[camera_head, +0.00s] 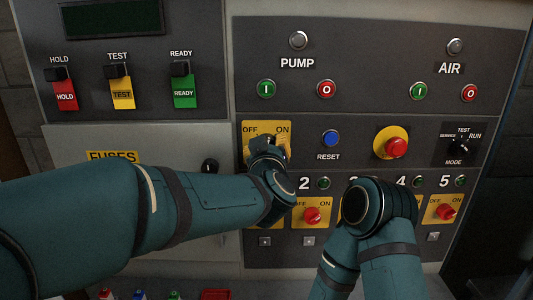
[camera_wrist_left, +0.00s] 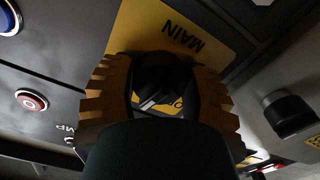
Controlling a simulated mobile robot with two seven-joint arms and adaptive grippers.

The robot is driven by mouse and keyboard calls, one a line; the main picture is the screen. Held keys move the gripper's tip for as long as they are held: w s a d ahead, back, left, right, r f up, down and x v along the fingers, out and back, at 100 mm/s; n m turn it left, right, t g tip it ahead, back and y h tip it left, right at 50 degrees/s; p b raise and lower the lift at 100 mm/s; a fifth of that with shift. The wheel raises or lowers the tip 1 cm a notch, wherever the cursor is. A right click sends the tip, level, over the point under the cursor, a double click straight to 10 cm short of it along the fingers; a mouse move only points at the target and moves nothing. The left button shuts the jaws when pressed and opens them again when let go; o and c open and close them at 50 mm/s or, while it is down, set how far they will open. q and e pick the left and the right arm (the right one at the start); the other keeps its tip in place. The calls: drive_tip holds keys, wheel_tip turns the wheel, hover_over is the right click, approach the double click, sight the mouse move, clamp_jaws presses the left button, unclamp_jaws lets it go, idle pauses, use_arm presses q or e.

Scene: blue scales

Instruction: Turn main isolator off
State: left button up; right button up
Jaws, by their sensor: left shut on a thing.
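The main isolator is a black rotary knob (camera_wrist_left: 160,88) with a white mark, on a yellow plate (camera_head: 252,127) lettered OFF at left and ON at right. The word MAIN shows upside down on the plate in the left wrist view (camera_wrist_left: 190,35). My left gripper (camera_head: 267,147) is at this plate and hides the knob in the head view. In the left wrist view its ribbed tan fingers (camera_wrist_left: 160,100) sit on both sides of the knob, shut on it. My right arm is raised before the lower switches; its gripper is hidden behind its wrist.
A blue RESET button (camera_head: 331,138) and a red emergency button (camera_head: 396,147) lie right of the isolator. Numbered red switches (camera_head: 312,215) sit below. A black handle (camera_head: 210,166) on the fuse door is close at left.

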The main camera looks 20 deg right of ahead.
use_arm(q)
drive_tip(key=n+b, duration=0.3)
drive_tip(key=n, duration=0.4)
drive_tip(key=shift+f+b, duration=0.1)
drive_tip(key=shift+b, duration=0.2)
drive_tip(key=n, duration=0.2)
drive_tip(key=shift+n+b, duration=0.3)
drive_tip(key=shift+b, duration=0.1)
drive_tip(key=shift+d+n, duration=0.1)
drive_tip(key=shift+n, duration=0.8)
drive_tip(key=o, duration=1.2)
